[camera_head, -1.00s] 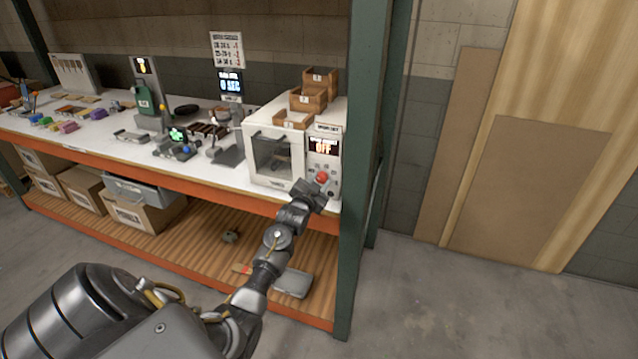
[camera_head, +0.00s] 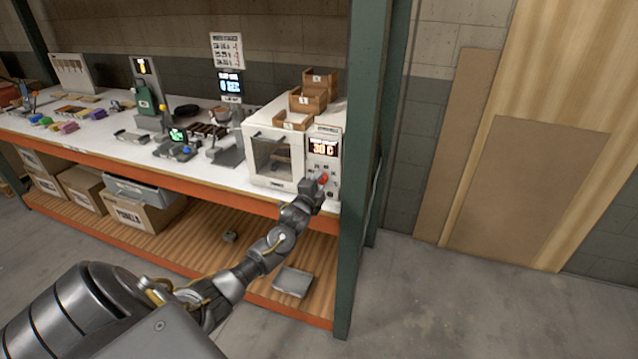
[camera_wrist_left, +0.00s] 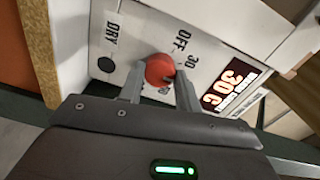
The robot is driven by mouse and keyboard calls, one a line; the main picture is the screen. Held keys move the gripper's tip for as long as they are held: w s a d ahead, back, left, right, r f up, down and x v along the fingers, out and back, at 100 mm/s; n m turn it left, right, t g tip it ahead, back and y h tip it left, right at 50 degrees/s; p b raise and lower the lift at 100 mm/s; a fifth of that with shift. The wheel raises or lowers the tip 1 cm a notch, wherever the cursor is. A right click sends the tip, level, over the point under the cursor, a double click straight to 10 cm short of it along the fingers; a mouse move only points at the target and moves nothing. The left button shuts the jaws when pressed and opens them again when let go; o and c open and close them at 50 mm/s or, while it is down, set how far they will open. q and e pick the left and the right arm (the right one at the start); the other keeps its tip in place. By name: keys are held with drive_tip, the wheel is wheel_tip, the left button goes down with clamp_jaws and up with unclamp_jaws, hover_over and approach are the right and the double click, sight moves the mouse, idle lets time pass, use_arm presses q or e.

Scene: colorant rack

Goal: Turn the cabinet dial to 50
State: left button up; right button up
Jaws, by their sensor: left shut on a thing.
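The white cabinet (camera_head: 262,158) stands at the right end of the bench. Its red dial (camera_head: 323,178) is on the narrow front panel at the cabinet's right. The display (camera_head: 323,148) above the dial reads 30 C, and it also shows in the left wrist view (camera_wrist_left: 231,88). My left gripper (camera_head: 318,183) is at the panel. In the left wrist view its two fingers (camera_wrist_left: 160,88) are shut on the red dial (camera_wrist_left: 160,69), one on each side. Marks OFF and 30 show beside the dial; other marks are partly hidden by the fingers. My right gripper is out of view.
Wooden bins (camera_head: 308,98) are stacked on the cabinet. A green post (camera_head: 362,150) rises just right of the panel. A black button (camera_wrist_left: 106,65) beside the word DRY is near the dial. Bench tools stand further left.

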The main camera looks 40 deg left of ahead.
use_arm(q)
drive_tip(key=m+p, duration=0.1)
drive_tip(key=m, duration=0.5)
drive_tip(key=m+p, duration=0.1)
drive_tip(key=m, duration=0.4)
drive_tip(key=shift+f+m, duration=0.1)
drive_tip(key=shift+m, duration=0.3)
idle(0.3)
drive_tip(key=o, duration=1)
drive_tip(key=shift+c, duration=0.2)
drive_tip(key=b+v, duration=0.1)
drive_tip(key=v, duration=0.9)
drive_tip(key=shift+s+d+b, duration=0.25)
drive_tip(key=shift+s+b, duration=0.05)
